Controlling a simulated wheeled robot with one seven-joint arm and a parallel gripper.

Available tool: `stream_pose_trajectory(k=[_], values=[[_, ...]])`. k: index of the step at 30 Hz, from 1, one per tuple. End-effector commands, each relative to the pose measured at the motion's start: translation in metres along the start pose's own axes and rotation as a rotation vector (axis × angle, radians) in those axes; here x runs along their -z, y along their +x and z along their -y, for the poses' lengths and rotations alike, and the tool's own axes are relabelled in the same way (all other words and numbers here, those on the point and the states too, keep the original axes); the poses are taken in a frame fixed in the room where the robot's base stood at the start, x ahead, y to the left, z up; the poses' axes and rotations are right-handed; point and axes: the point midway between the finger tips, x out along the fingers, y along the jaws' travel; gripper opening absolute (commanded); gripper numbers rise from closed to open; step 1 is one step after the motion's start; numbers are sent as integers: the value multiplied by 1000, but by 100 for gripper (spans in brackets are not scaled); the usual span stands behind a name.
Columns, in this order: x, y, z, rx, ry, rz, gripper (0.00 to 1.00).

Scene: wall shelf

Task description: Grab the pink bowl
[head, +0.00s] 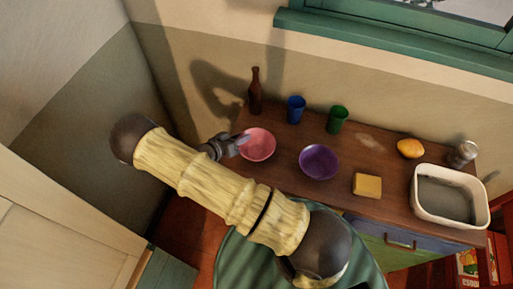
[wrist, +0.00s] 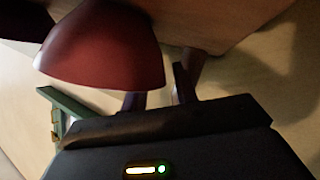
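The pink bowl (head: 260,146) stands upright at the left end of the wooden counter in the head view. My gripper (head: 240,141) is at its left rim, reaching in from the left. In the wrist view the bowl (wrist: 105,50) looks dark red and fills the upper left, close to the fingers. My gripper (wrist: 160,93) shows two fingers with a gap between them. The bowl's edge overlaps the left finger and ends just short of the right one. Whether either finger touches the bowl cannot be told.
On the counter (head: 290,180), a purple bowl (head: 319,162) sits right of the pink one. Behind are a brown bottle (head: 255,92), a blue cup (head: 296,109) and a green cup (head: 338,119). A yellow block (head: 367,185), lemon (head: 410,148) and white basin (head: 450,212) stand farther right.

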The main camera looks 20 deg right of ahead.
Motion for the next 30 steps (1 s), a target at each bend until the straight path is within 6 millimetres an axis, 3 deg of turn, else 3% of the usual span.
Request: stream_pose_trajectory(k=[2,7,23,30], values=[[0,0,0,0,0,0,29],[0,0,0,0,0,0,0],[0,-1,0,1,0,2,0],[16,-7,-8,1,2,1,0]])
